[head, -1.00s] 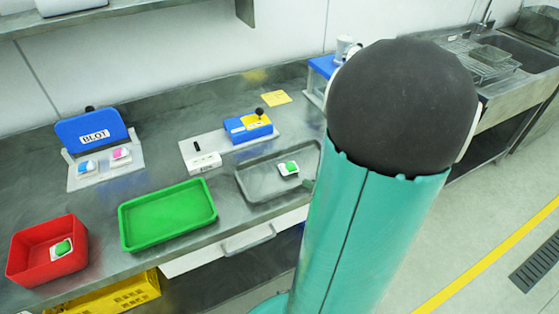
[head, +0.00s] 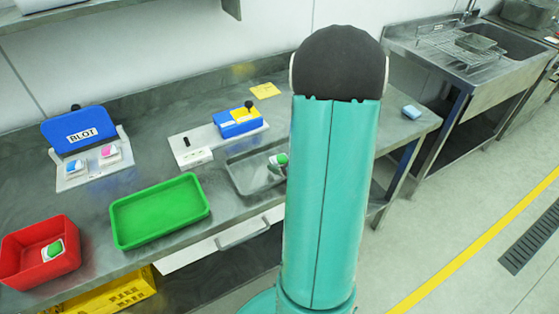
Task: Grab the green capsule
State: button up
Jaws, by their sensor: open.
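A green-and-white capsule (head: 281,159) lies in the grey metal tray (head: 240,172) on the bench, its right side partly hidden by my arm. Another green-and-white capsule (head: 54,249) lies in the red bin (head: 38,272) at the lower left. My teal arm with its black joint stands upright in front of the bench, just right of the metal tray. My gripper is not in view.
An empty green tray (head: 160,213) stands between the red bin and the metal tray. Behind are a blue BLOT device (head: 84,128) with blue and pink capsules, and a blue-yellow lever device (head: 238,122).

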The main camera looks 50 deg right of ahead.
jog(key=shift+w+f, duration=0.2)
jog(key=shift+w, duration=0.15)
jog(key=shift+c, duration=0.4)
jog(key=c, duration=0.9)
jog(key=shift+c, duration=0.2)
jog(key=shift+r, duration=0.15)
